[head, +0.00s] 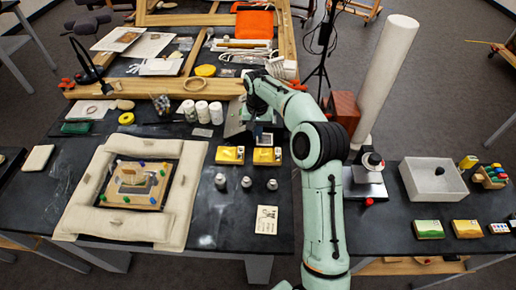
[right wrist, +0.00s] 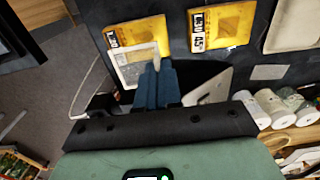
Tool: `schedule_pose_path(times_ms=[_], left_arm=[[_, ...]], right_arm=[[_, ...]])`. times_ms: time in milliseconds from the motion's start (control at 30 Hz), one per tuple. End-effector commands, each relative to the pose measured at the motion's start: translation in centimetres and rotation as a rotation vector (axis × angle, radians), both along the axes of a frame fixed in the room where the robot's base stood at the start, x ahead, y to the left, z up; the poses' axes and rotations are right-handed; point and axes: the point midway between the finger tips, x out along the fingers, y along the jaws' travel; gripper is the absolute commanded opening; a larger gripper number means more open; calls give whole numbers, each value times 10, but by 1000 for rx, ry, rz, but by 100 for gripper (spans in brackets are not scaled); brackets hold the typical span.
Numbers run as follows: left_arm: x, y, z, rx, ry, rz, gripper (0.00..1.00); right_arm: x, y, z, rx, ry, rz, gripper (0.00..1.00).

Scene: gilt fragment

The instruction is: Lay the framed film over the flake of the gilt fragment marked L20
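Two yellow gilt fragments lie side by side on the dark table, a left one (head: 230,155) and a right one (head: 267,156). The film overlaps the near edge of the left fragment in that view; contact cannot be told. My left gripper is not in view.
White jars (head: 202,111) are at left. A padded frame (head: 80,215) fills the left table. A balance (head: 365,183) and white tray (head: 433,181) lie right.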

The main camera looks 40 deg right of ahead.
Motion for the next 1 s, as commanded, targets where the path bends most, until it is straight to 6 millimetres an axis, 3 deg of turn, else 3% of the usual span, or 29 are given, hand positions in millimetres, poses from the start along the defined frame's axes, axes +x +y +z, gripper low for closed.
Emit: schedule_pose_path(times_ms=[33, 267, 533, 1000], left_arm=[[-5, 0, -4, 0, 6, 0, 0], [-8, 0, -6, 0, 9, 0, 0], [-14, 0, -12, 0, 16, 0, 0], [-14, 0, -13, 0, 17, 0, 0]], right_arm=[[-2, 0, -13, 1, 6, -1, 0], [-1, 0, -32, 1, 2, -1, 0], [-1, 0, -76, 1, 3, -1, 0], [0, 0, -85, 0, 0, -1, 0]])
